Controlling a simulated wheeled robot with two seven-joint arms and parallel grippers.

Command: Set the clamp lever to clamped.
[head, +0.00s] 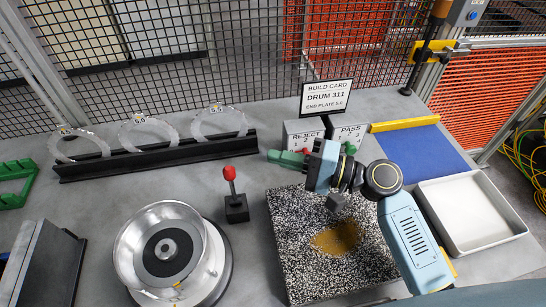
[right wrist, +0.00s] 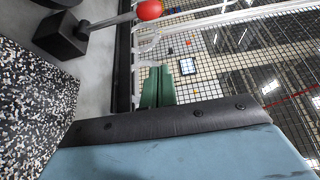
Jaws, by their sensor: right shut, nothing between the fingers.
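The clamp lever (head: 232,186) has a red knob on a thin grey rod and stands on a black block, leaning slightly left in the head view. Its red knob and rod also show at the top of the right wrist view (right wrist: 148,10). My right gripper (head: 272,156) has green fingers, shut and empty, pointing left. They are in the air to the right of the red knob and apart from it. The fingers also show in the right wrist view (right wrist: 157,90). A silver drum (head: 150,225) stands left of the lever. My left gripper is not in view.
A black rack (head: 160,158) with clear rings stands behind the lever. REJECT (head: 303,133) and PASS (head: 346,133) boxes stand behind my right gripper. A speckled mat (head: 300,260) lies front right of the lever. A white tray (head: 470,212) is at the right.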

